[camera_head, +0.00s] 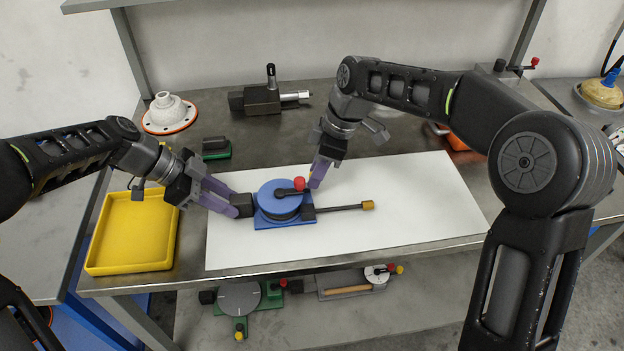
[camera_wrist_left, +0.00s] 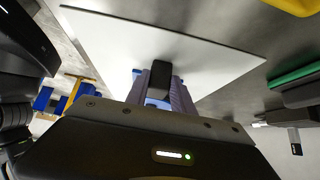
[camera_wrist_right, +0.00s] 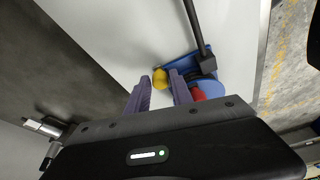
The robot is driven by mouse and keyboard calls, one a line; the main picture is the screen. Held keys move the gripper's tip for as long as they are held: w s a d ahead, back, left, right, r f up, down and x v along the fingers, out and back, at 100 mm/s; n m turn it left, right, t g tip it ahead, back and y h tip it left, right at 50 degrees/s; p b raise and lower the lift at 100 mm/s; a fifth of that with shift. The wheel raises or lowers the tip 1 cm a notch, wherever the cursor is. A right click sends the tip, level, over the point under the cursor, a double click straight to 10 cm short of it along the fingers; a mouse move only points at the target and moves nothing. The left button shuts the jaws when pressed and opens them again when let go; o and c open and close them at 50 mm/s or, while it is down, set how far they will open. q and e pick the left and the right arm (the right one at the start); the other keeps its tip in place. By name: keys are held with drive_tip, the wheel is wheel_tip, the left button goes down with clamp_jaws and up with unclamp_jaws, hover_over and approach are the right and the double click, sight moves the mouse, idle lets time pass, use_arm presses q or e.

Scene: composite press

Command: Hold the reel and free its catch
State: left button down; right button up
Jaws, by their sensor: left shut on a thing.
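The reel (camera_head: 280,194) is a blue disc on a blue base plate (camera_head: 268,224), lying on the white board. My left gripper (camera_head: 240,205) is shut on the dark block at its left side; that block (camera_wrist_left: 161,76) also shows between the fingers in the left wrist view. A lever with a red knob (camera_head: 299,184) lies over the disc. My right gripper (camera_head: 316,182) is open beside it. In the right wrist view the red knob (camera_wrist_right: 198,94) is outside the right finger, and a yellow knob (camera_wrist_right: 160,78) shows between the fingertips. Which part is the catch I cannot tell.
A dark rod with a brass end (camera_head: 368,205) sticks out to the reel's right. A yellow tray (camera_head: 133,232) stands at the left. A dark fixture (camera_head: 262,99) and a white flanged part (camera_head: 169,112) stand behind. The white board (camera_head: 420,205) is clear at the right.

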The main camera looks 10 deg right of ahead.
clamp_jaws()
drive_tip(key=shift+d, duration=0.1)
drive_tip(key=shift+d, duration=1.1)
idle(0.4)
drive_tip(key=shift+o, duration=2.3)
unclamp_jaws()
drive_tip(key=shift+a, duration=0.1)
drive_tip(key=v, duration=1.2)
